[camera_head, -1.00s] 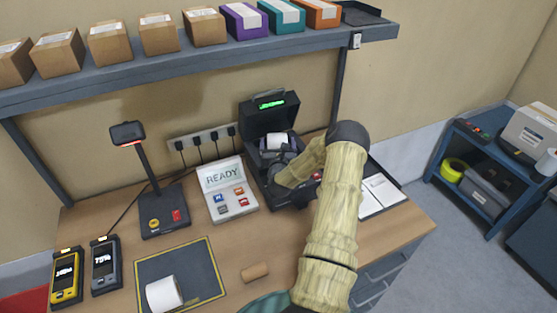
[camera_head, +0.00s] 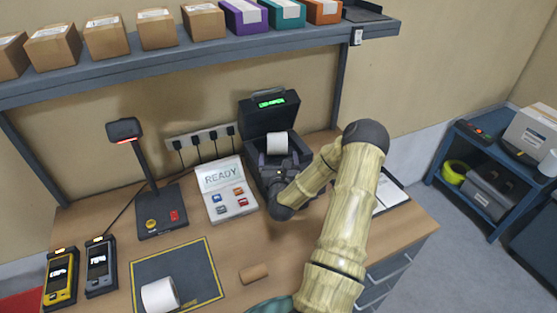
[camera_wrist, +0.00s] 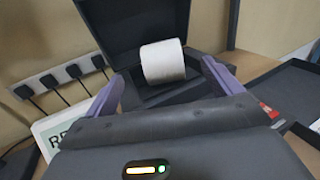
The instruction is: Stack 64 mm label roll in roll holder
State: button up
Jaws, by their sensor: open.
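A white label roll (camera_head: 277,143) sits inside the open black printer (camera_head: 262,115), under its raised lid. It also shows in the wrist view (camera_wrist: 163,62), lying on its side in the printer's bay. The roll holder itself is hidden by the roll and my gripper. My gripper (camera_head: 278,160) is open, with its purple fingers (camera_wrist: 220,78) wide apart on the near side of the roll, apart from it. A second white roll (camera_head: 160,295) lies on the dark mat (camera_head: 207,270) at the front left. I cannot read the width of either roll.
A brown cardboard core (camera_head: 254,272) lies right of the mat. A panel reading READY (camera_head: 226,190) and a scanner stand (camera_head: 160,210) are left of the printer. A shelf (camera_head: 150,66) with boxes spans above. A clipboard (camera_head: 392,193) lies to the right.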

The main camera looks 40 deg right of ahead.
dwell(0.4)
jog(key=w+a+n+y, duration=0.1)
jog(key=n, duration=0.1)
jog(key=a+n+y, duration=0.1)
jog(key=a, duration=0.1)
jog(key=w+a+n+y, duration=0.1)
jog(key=a+n, duration=0.1)
jog(key=shift+w+r+n, duration=0.2)
jog(key=shift+w+n, duration=0.1)
jog(key=a+n+g+y, duration=0.3)
jog(key=a+n+y, duration=0.4)
jog(key=a+n, duration=0.9)
jog(key=s+a+r+n+g, duration=0.2)
jog(key=s+a+n+g, duration=0.1)
jog(key=s+n, duration=0.4)
jog(key=s+a+r+n+g, duration=0.3)
jog(key=s+a+n, duration=0.1)
jog(key=s+n, duration=0.3)
jog(key=s+a+r+n+g, duration=0.3)
jog(key=s+a+n, duration=0.1)
jog(key=s+n, duration=0.3)
jog(key=shift+s+n+y, duration=0.3)
jog(key=shift+s, duration=0.4)
jog(key=shift+w, duration=0.1)
